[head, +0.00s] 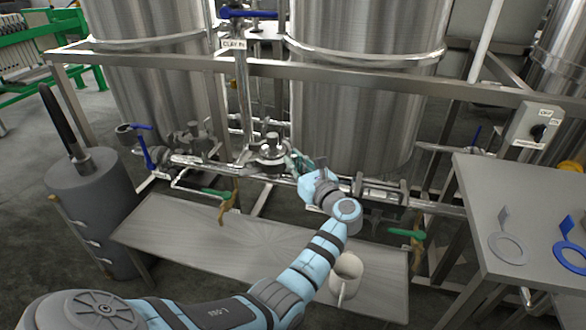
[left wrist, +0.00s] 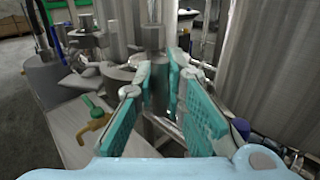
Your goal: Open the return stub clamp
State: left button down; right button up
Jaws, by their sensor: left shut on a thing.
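A round metal clamp fitting (head: 270,150) sits on the pipework below the left tank; I take it as the return stub clamp, though no label on it is readable. My left gripper (head: 298,163) reaches it from the right, over the pipe. In the left wrist view, the teal-padded fingers (left wrist: 160,85) are closed on a small metal part at their tips. A grey metal post (left wrist: 153,38) stands right by the tips. Exactly which part of the clamp is held is hidden by the pads. My right gripper does not show.
Steel tanks (head: 365,90) stand behind a frame rail. A grey table (head: 520,190) with flat rings is at right.

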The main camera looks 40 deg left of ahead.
pick_arm(q)
jog(key=c, duration=1.6)
grip_release()
jog(key=shift+c, duration=0.2)
jog(key=shift+d, duration=0.1)
jog(key=v, duration=0.7)
jog(key=shift+s+d, duration=0.1)
jog(key=shift+s, duration=0.05)
